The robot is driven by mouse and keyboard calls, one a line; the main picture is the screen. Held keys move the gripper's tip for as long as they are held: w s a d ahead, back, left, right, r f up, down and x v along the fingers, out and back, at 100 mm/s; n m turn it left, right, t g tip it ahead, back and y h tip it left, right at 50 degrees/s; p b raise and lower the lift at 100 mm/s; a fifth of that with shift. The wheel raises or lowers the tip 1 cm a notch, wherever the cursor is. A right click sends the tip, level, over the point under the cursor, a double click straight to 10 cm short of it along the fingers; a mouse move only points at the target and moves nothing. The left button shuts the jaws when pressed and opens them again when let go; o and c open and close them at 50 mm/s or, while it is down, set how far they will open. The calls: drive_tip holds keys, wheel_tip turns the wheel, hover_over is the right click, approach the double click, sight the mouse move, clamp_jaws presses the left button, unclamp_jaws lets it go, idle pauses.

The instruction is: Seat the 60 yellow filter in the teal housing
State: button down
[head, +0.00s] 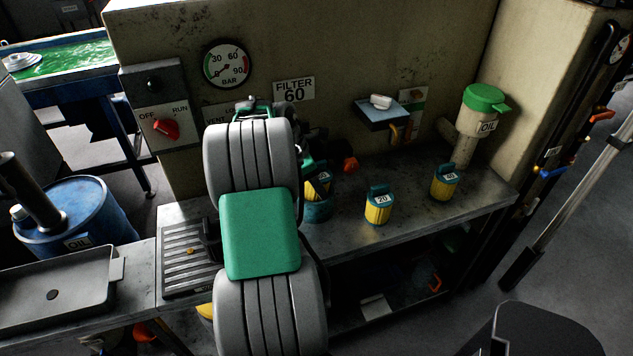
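A yellow filter (318,187) with a dark band and a partly covered label stands at the teal housing (318,211), just right of my arm. Its number is not readable, and I cannot tell whether it is fully down in the housing. My gripper (314,165) is mostly hidden behind my grey and green arm, close above that filter; its fingers cannot be made out. A yellow filter marked 20 (379,207) with a teal top stands on the bench to the right. Another yellow filter (445,183), its label too small to read surely, stands farther right.
A wall sign (294,89) reads FILTER 60. A gauge (227,63) and a red OFF/RUN switch (165,129) are at left. A red knob (350,163) sits behind the housing. A green-lidded oil container (484,111) stands back right. The bench front right is clear.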

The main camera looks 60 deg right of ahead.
drive_tip(key=c, duration=0.6)
unclamp_jaws()
drive_tip(key=shift+w+a+f, duration=0.1)
drive_tip(key=shift+a+f, duration=0.05)
drive_tip(key=shift+a, duration=0.15)
drive_tip(key=shift+c, duration=0.2)
drive_tip(key=shift+o, duration=0.7)
drive_tip(key=shift+w, duration=0.1)
drive_tip(key=shift+d+r, duration=0.1)
drive_tip(key=shift+r, duration=0.1)
drive_tip(key=shift+d, duration=0.1)
drive_tip(key=shift+r, duration=0.15)
